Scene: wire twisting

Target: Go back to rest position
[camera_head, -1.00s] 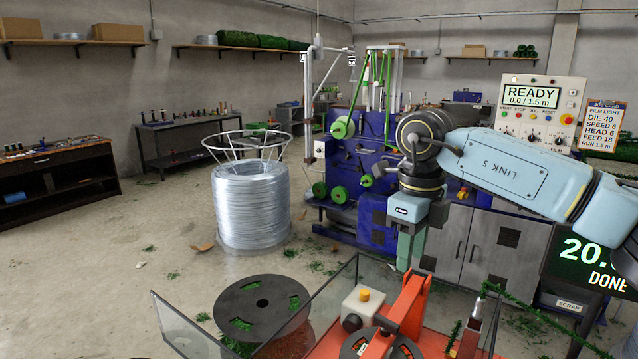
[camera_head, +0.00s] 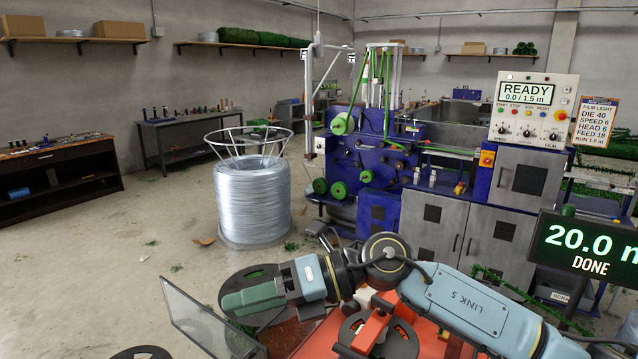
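My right arm comes in from the lower right and lies low across the picture. My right gripper (camera_head: 228,303) points left, with its green fingers in front of a dark spool. It is seen side-on, so I cannot tell whether its fingers are apart. No object shows in it. My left gripper is not in view.
The orange bench (camera_head: 318,338) with a clear side panel (camera_head: 205,325) lies below my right arm. A wire coil (camera_head: 253,205) stands on the floor behind. The blue machine (camera_head: 375,165) reads READY. A display (camera_head: 585,250) reads 20.0 and DONE.

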